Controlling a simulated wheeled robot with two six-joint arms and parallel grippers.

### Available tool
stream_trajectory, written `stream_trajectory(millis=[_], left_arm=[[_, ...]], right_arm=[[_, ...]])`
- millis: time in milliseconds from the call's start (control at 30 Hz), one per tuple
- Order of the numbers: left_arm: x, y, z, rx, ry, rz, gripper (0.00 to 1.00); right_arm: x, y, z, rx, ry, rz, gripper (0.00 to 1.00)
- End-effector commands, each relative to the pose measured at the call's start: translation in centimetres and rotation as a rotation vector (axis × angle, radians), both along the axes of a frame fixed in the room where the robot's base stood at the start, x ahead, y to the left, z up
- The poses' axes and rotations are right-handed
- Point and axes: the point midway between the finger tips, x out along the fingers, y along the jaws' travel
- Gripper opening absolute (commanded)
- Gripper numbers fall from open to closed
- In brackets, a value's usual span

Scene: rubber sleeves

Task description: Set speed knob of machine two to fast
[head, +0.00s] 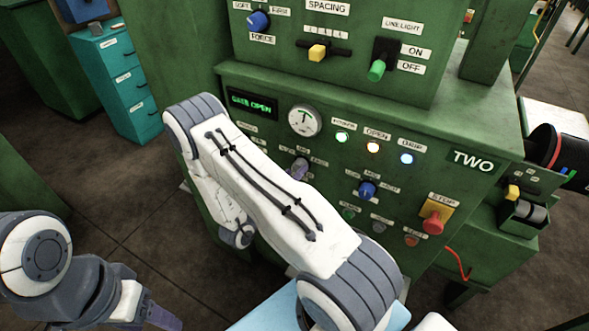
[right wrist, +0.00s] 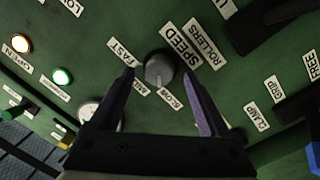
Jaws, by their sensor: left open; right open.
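The speed knob (right wrist: 159,70) is round and grey on the green panel in the right wrist view, with SPEED, ROLLERS, FAST and SLOW labels around it. My right gripper (right wrist: 158,75) is open, its purple fingers on either side of the knob; I cannot tell if they touch it. The knob's pointer is too dark to read. In the head view, machine two (head: 478,112) is green with a TWO label; my right arm crosses in front and hides my right gripper. A greyish shape (head: 300,168) below the gauge is unclear. My left gripper (head: 155,312) is open at lower left, partly cut off.
A blue knob (head: 366,190), a red stop button (head: 434,219) and lit lamps (head: 373,147) sit on the panel right of the gauge (head: 304,120). A dark lever (right wrist: 285,15) lies near the right fingertips. A teal cabinet (head: 120,85) stands at left.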

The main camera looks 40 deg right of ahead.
Motion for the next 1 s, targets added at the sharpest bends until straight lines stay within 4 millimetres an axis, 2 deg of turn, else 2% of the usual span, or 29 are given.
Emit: stream_trajectory(millis=[133,433,467,500,633,667,1000], left_arm=[[0.0,0.0,0.34,0.0,0.0,0.0,0.62],[0.0,0.01,0.32,0.0,0.0,0.0,0.62],[0.0,0.01,0.32,0.0,0.0,0.0,0.62],[0.0,0.01,0.32,0.0,0.0,0.0,0.62],[0.0,0.01,0.32,0.0,0.0,0.0,0.62],[0.0,0.01,0.32,0.0,0.0,0.0,0.62],[-0.01,0.0,0.12,0.0,0.0,0.0,0.62]], right_arm=[[0.3,-1.17,0.03,0.0,-0.001,-0.001,0.79],[0.41,-1.38,-0.05,0.001,-0.001,0.001,0.79],[0.4,-1.37,-0.04,0.001,-0.001,0.001,0.72],[0.42,-1.37,-0.04,0.001,-0.001,0.001,0.56],[0.42,-1.35,-0.03,0.001,-0.001,0.001,0.07],[0.42,-1.35,-0.03,0.001,-0.001,0.001,0.0],[0.44,-1.31,-0.05,0.018,-0.044,0.001,0.0]])
